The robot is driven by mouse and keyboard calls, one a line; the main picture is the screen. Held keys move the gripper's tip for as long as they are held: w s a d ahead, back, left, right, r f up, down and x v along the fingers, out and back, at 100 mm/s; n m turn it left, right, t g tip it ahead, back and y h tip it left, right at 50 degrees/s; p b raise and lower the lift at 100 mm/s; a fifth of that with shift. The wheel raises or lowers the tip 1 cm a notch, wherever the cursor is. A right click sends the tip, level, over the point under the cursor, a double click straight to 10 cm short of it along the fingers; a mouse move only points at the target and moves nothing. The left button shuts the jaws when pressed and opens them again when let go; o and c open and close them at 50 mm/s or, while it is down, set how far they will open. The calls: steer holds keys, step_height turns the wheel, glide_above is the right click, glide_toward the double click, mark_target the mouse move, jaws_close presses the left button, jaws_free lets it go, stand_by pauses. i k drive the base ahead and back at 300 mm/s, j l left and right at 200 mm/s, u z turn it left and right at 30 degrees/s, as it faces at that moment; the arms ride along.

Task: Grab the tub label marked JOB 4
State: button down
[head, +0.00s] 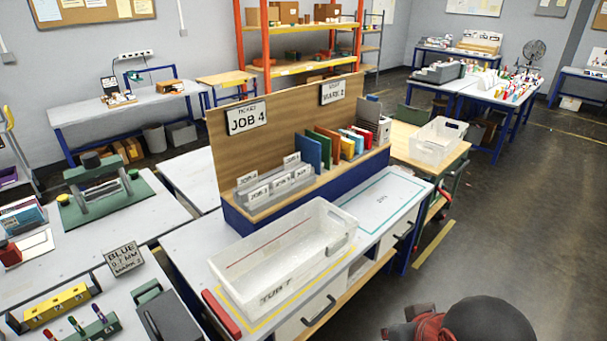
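Several small white tub labels (281,185) stand in a clear-grey rack on the raised shelf of the middle bench. The front ones show JOB and a number too small to read surely; two more labels stand behind, at the left (247,178) and at the right (291,158). I cannot tell which one says JOB 4. A larger sign reading JOB 4 (247,118) hangs on the wooden board above the rack. My gripper (402,328) shows only partly at the bottom edge, well to the right and near side of the rack, touching no label. Its fingers are unclear.
An empty translucent tub (283,262) stands on the bench in front of the rack, inside a yellow outline. Coloured folders (325,145) stand right of the labels. A second clear tub (437,140) is farther right. The floor at right is clear.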

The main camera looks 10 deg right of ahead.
mark_target(248, 181)
steer(key=i, duration=1.7)
steer(key=j+u, duration=0.05)
steer(key=j, duration=0.05)
